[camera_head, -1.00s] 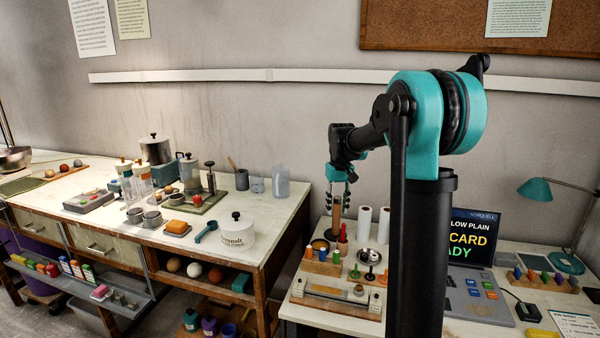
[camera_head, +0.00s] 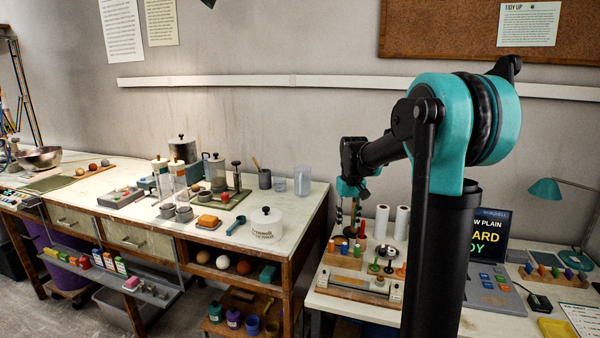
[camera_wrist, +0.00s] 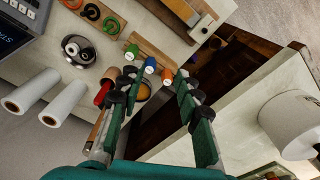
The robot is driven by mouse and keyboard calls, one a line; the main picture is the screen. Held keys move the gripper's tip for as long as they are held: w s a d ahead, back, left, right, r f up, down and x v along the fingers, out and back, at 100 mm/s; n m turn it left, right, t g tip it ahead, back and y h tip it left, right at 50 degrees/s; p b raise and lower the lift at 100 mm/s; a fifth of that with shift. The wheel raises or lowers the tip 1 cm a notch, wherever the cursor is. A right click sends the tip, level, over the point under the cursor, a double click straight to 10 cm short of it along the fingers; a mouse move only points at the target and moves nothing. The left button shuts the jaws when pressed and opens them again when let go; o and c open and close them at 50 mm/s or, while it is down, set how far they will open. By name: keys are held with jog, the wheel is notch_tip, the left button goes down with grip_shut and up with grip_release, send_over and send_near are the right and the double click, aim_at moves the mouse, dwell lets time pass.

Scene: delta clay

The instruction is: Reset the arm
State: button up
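My arm, with teal and black links, stands at the right in the head view. My gripper (camera_head: 348,212) hangs downward over the small right-hand table, in front of the wall. In the wrist view its two teal fingers with black pads (camera_wrist: 157,95) are spread apart with nothing held between them. Small bottles with orange, blue and green caps show beyond the gap, near a blue-capped one (camera_wrist: 150,65). The exact height of the fingers over the table items is hard to tell.
Two white rolls (camera_head: 402,222) stand close to the gripper, beside a small metal bowl (camera_wrist: 76,47). A screen (camera_head: 488,236) and teal lamp (camera_head: 545,188) are farther right. A long workbench with a white lidded pot (camera_head: 265,224) is left, across a narrow gap.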

jog(key=s+d+f+t, duration=0.1)
jog(key=s+f, duration=0.3)
jog(key=s, duration=0.5)
jog(key=s+d+f+m+t, duration=0.1)
jog(key=s+f, duration=0.4)
jog(key=s, duration=0.4)
jog(key=s+d+f+t, duration=0.1)
jog(key=s+f, duration=0.4)
jog(key=s, duration=0.4)
jog(key=shift+d+m+t, duration=0.2)
jog(key=shift+m+t, duration=0.1)
jog(key=shift+r, duration=0.1)
